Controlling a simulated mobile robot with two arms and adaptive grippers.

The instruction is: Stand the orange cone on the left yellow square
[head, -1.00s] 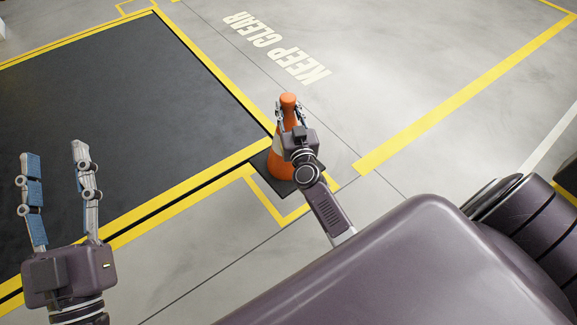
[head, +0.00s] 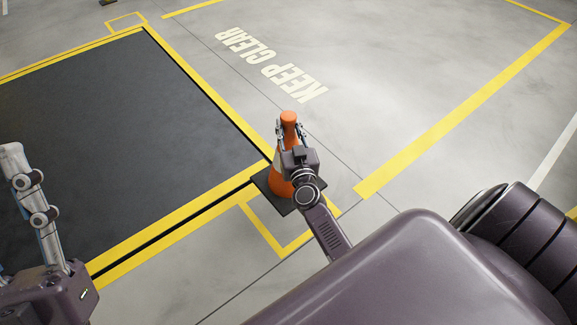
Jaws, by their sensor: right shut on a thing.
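The orange cone (head: 288,118) with its dark square base (head: 277,200) is upright in the head view. My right gripper (head: 291,134) is shut on its upper part, a finger on each side. The cone's base overlaps a near yellow square outline (head: 262,232) and the dark panel's corner; I cannot tell whether it touches the floor. A second yellow square outline (head: 124,17) lies at the dark panel's far corner, upper left. My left gripper (head: 22,188) is empty at the left edge, one finger visible, the other out of frame.
A large dark panel (head: 110,140) with yellow borders fills the left. White KEEP CLEAR lettering (head: 270,65) and a yellow floor line (head: 460,112) lie beyond the cone. The grey floor around them is clear.

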